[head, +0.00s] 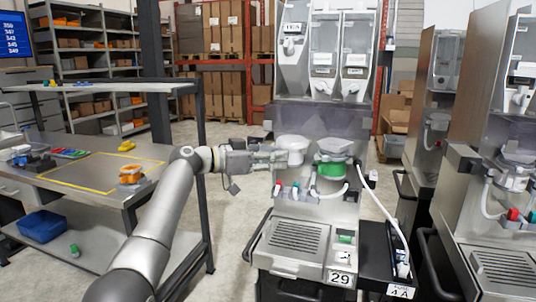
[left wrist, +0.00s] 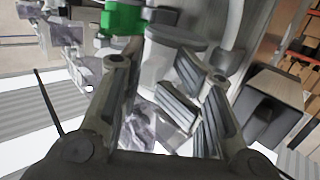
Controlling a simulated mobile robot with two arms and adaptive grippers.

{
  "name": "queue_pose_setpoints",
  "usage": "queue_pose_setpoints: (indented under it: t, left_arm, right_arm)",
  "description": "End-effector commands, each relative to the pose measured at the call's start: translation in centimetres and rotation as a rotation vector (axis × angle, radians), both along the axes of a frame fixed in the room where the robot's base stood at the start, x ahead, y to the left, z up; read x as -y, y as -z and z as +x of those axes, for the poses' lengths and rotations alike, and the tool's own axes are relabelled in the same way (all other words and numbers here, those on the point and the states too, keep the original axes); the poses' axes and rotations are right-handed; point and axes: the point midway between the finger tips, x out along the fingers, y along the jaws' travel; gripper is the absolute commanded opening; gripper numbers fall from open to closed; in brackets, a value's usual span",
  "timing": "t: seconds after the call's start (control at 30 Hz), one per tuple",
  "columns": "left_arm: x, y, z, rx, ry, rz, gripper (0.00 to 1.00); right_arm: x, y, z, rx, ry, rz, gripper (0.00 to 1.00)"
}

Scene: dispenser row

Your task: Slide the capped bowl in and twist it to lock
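A white rounded bowl (head: 293,146) is at the left front of the dispenser marked 29 in the head view. Beside it on the right is a bowl with a green band (head: 330,169) under a grey top. My left gripper (head: 281,157) reaches in from the left, with its fingertips close to the white bowl. My right gripper is out of view.
Small nozzles and a white hose (head: 380,195) hang below and beside the bowls. The drip tray (head: 294,236) lies under them. A steel workbench (head: 75,165) with an orange part (head: 130,175) stands at left. More dispensers (head: 500,170) stand at right.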

Motion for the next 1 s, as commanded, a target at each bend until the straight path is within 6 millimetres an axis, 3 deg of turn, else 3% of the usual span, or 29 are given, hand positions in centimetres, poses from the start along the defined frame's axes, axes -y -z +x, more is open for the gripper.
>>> queue_pose_setpoints:
  t: [0.03,0.63,1.0]
  left_arm:
    - [-1.1,-1.3,0.9,0.02,-0.043,-0.017,0.43]
    - [-1.0,0.3,0.8,-0.003,-0.038,-0.006,0.43]
    - [-3.2,-0.2,-0.4,0.005,-0.036,-0.009,0.43]
  right_arm:
    - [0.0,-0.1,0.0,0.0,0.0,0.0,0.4]
    - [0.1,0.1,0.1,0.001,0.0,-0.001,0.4]
    - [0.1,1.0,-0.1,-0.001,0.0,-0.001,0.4]
